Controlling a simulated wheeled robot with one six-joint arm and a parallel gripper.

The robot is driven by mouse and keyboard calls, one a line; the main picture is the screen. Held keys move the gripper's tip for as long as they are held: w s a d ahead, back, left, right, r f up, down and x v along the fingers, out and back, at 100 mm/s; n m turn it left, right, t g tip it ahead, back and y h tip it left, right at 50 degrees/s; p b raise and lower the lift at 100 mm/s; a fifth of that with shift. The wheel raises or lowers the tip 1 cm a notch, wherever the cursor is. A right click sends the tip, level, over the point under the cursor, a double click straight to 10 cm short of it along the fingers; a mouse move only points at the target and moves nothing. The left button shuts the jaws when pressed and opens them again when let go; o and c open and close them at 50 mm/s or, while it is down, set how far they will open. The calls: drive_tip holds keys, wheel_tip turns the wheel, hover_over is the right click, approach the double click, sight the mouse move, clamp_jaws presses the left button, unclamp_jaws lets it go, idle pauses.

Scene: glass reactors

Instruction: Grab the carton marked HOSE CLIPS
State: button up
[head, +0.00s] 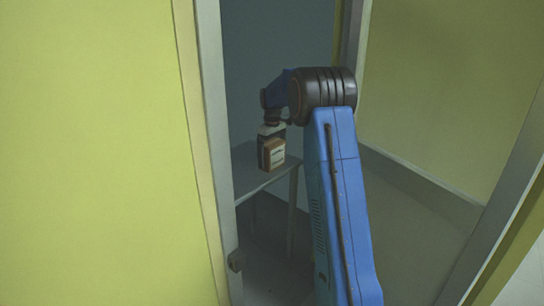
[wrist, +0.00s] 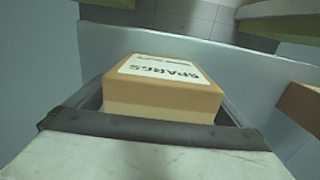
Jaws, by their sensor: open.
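A brown carton (wrist: 160,98) with a white label sits between the dark fingers of my gripper (wrist: 162,112) in the wrist view. Its label appears upside down and reads like SPARES, not HOSE CLIPS. My gripper is open around the carton; whether either finger touches it I cannot tell. In the head view, a brown carton with a white label (head: 275,154) is at my gripper (head: 271,143), above or on a small grey table. No label reading HOSE CLIPS can be made out in either view.
The grey table (head: 250,184) stands beyond a doorway with a pale frame (head: 212,120). A yellow-green wall (head: 90,150) is at left. A brown object (wrist: 304,108), partly cut off, is at the wrist view's right edge.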

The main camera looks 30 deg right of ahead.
drive_tip(key=c, duration=1.1)
drive_tip(key=shift+r, duration=0.1)
